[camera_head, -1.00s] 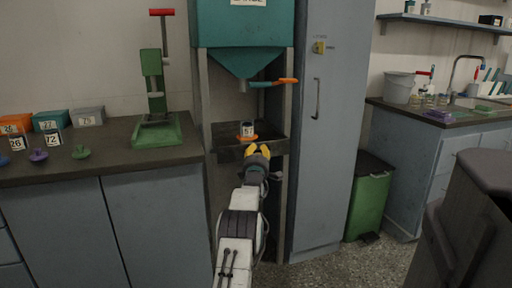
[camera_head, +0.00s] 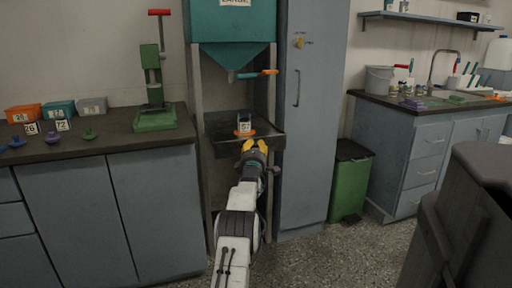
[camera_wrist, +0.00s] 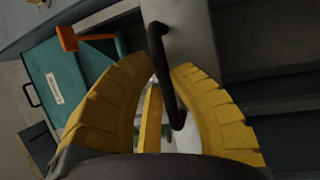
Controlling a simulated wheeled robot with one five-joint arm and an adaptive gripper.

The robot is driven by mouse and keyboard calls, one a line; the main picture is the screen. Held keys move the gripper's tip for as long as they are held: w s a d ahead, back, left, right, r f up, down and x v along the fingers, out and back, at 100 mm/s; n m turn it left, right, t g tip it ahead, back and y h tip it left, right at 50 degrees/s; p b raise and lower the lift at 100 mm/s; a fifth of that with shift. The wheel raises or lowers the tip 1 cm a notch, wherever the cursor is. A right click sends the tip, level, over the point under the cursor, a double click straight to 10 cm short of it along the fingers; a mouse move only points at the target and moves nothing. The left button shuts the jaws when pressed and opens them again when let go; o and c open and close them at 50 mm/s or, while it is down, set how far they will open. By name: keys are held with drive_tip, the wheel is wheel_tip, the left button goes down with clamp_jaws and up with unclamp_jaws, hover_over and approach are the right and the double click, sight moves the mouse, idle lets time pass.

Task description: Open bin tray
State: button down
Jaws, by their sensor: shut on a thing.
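The dark bin tray (camera_head: 262,131) sits low in the metal frame under the teal hopper (camera_head: 232,25). It stands a little forward of the frame posts. A labelled cup with an orange base (camera_head: 244,124) stands on it. My gripper (camera_head: 253,146) is at the tray's front edge. In the wrist view, my gripper's yellow fingers (camera_wrist: 165,75) are closed around a black bar handle (camera_wrist: 158,50) on a grey panel.
An orange-ended valve lever (camera_head: 262,73) hangs under the hopper. A tall blue-grey locker (camera_head: 312,130) stands close on the right, with a green bin (camera_head: 350,185) beyond it. The left counter (camera_head: 100,150) holds a green press (camera_head: 154,85). Open floor lies at the lower middle.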

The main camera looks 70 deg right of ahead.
drive_tip(key=shift+w+f, duration=0.1)
drive_tip(key=shift+w, duration=0.15)
drive_tip(key=c, duration=1.4)
unclamp_jaws()
drive_tip(key=shift+w+a, duration=0.1)
drive_tip(key=shift+c, duration=0.2)
drive_tip(key=o, duration=0.3)
drive_tip(key=shift+s, duration=0.2)
drive_tip(key=shift+v, duration=5.95)
